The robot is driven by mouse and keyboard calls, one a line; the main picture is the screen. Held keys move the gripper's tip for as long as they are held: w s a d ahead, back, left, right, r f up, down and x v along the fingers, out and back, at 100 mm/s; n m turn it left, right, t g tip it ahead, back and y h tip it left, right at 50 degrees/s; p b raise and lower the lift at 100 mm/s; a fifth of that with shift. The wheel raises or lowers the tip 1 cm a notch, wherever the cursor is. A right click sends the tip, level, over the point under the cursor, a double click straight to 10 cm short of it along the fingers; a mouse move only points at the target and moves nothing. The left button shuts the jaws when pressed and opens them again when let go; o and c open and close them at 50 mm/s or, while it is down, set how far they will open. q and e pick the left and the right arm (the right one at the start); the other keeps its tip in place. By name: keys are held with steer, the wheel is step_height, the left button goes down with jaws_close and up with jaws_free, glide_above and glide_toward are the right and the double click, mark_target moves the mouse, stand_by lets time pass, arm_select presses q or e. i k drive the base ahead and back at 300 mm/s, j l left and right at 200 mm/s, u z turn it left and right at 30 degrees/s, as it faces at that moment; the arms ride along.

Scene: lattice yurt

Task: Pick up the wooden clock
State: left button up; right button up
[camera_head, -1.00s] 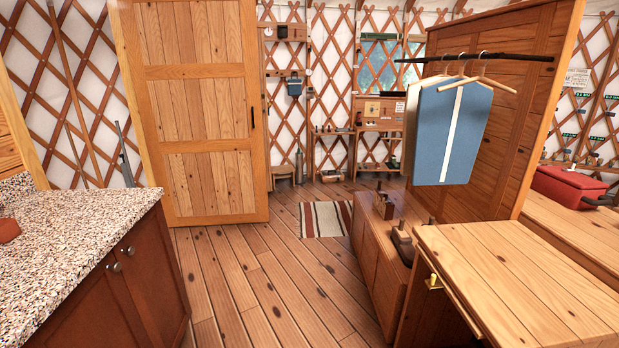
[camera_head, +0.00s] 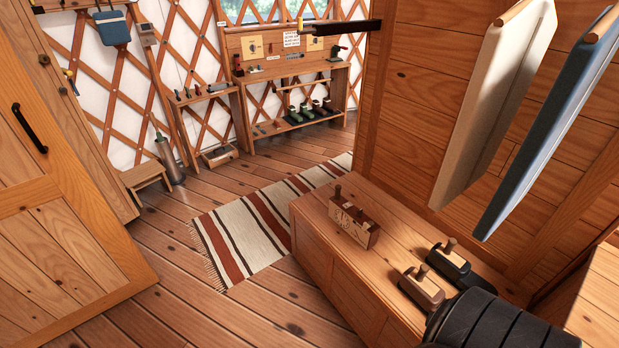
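A black segmented part of my own arm shows at the bottom right, well apart from the clock. Neither of my grippers is in view.
A striped rug (camera_head: 245,230) lies on open floor. A wooden door (camera_head: 60,225) stands left.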

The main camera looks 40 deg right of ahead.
mark_target(346, 219)
steer(key=i+z, duration=0.2)
steer(key=i, duration=0.35)
steer(key=i+j+z, duration=0.15)
steer(key=i, duration=0.4)
steer(key=i+j+z, duration=0.2)
steer(key=i, duration=0.3)
steer(key=i+j+z, duration=0.15)
steer(key=i+j, duration=0.2)
steer(key=i, duration=0.15)
steer(key=i+j+z, duration=0.2)
steer(key=i+j, duration=0.15)
steer(key=i, duration=0.15)
